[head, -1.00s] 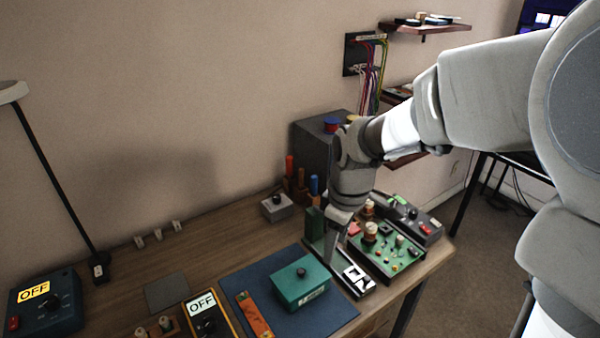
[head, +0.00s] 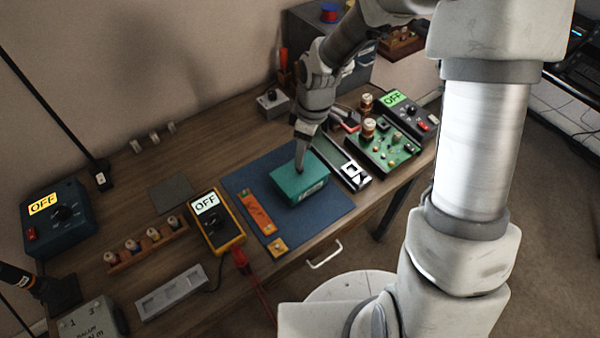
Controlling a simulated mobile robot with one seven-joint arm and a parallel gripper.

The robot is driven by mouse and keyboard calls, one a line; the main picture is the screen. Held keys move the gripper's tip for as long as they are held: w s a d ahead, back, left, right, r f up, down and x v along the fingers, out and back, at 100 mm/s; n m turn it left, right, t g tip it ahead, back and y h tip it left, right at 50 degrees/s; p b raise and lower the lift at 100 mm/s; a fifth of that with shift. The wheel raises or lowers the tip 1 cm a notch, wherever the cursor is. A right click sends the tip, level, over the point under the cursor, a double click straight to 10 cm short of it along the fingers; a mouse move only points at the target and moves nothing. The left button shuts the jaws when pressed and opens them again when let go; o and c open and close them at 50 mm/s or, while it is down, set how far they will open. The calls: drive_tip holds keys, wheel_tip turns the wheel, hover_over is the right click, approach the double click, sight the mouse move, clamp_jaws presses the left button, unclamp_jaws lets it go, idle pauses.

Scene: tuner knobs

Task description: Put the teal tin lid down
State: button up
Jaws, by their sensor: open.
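The teal tin (head: 305,188) stands on the dark blue mat (head: 330,222), with its teal lid (head: 288,175) on top. I see no clear gap between lid and tin. My gripper (head: 299,166) points down at the top of the lid and is open. Its fingertips are at or just above the lid's middle. The lid's dark knob is hidden by the fingers, and I cannot tell whether they touch it.
An orange strip (head: 257,213) and a yellow multimeter (head: 216,220) lie left of the tin. A black-and-white tool (head: 342,163) and a green circuit board (head: 383,148) are to the right. The mat's front part is clear.

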sight(300, 171)
drive_tip(key=shift+w+a+f, duration=0.1)
drive_tip(key=shift+w+f, duration=0.05)
drive_tip(key=shift+f, duration=1)
drive_tip(key=shift+w+a+f, duration=0.15)
drive_tip(key=shift+f, duration=1)
drive_tip(key=shift+w+a+f, duration=0.1)
drive_tip(key=shift+w+f, duration=0.05)
drive_tip(key=shift+f, duration=1)
clamp_jaws()
